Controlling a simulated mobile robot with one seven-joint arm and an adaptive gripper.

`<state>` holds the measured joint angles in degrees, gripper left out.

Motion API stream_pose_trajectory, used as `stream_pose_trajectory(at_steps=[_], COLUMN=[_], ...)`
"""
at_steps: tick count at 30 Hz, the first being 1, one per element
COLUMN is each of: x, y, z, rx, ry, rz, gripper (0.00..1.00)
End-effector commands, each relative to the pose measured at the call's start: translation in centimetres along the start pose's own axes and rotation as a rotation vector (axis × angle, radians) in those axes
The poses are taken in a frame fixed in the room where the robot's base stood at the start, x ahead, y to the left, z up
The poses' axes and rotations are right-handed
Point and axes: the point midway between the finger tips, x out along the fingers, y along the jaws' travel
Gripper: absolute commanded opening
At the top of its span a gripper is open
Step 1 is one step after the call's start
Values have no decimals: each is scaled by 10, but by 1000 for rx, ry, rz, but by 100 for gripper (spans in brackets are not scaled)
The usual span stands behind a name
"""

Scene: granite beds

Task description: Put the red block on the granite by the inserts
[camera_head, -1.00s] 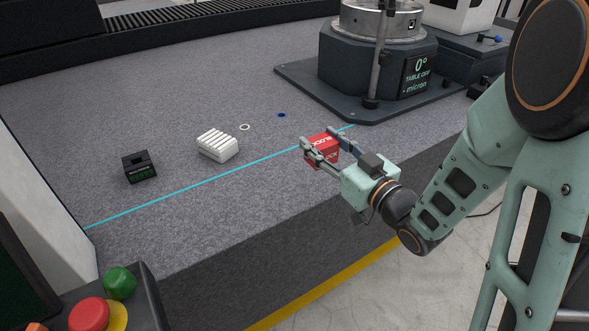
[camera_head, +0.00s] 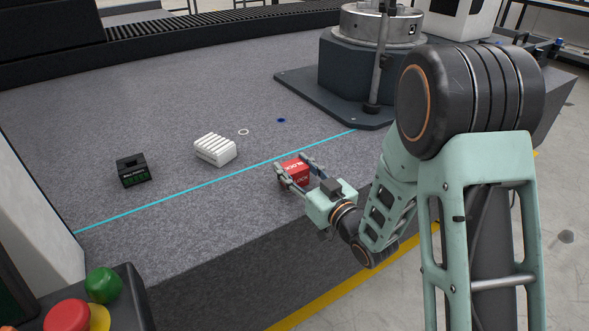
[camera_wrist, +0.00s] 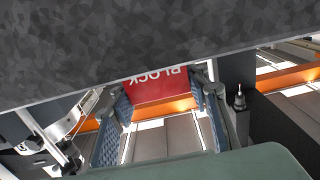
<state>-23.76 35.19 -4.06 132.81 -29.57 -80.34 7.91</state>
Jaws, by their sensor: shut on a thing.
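The red block (camera_head: 296,172), lettered in white, is between the two fingers of my gripper (camera_head: 292,171). My gripper is shut on it, near the front edge of the granite (camera_head: 230,215), on the near side of the cyan line. In the wrist view the block (camera_wrist: 160,85) sits between the blue-grey finger pads, its printed face partly cut off by a dark grey speckled surface. I cannot tell whether the block touches the granite. The white ribbed inserts (camera_head: 215,149) lie on the granite beyond the line, left of my gripper.
A small black box with green lettering (camera_head: 133,170) stands left of the inserts. A white ring (camera_head: 244,132) and a blue disc (camera_head: 281,120) lie behind them. The rotary table on its dark base (camera_head: 370,75) stands at the back right. Granite between the line and front edge is clear.

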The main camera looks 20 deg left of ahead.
Motion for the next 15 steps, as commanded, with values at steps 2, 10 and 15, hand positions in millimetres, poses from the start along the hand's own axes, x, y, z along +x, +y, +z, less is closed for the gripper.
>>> stream_pose_trajectory(at_steps=[2, 10, 15], x=[0, 0, 0], y=[0, 0, 0], z=[-3, 1, 1], rx=[-1, 0, 0], ry=[5, 1, 1], rz=[0, 1, 0], gripper=[3, 48, 60])
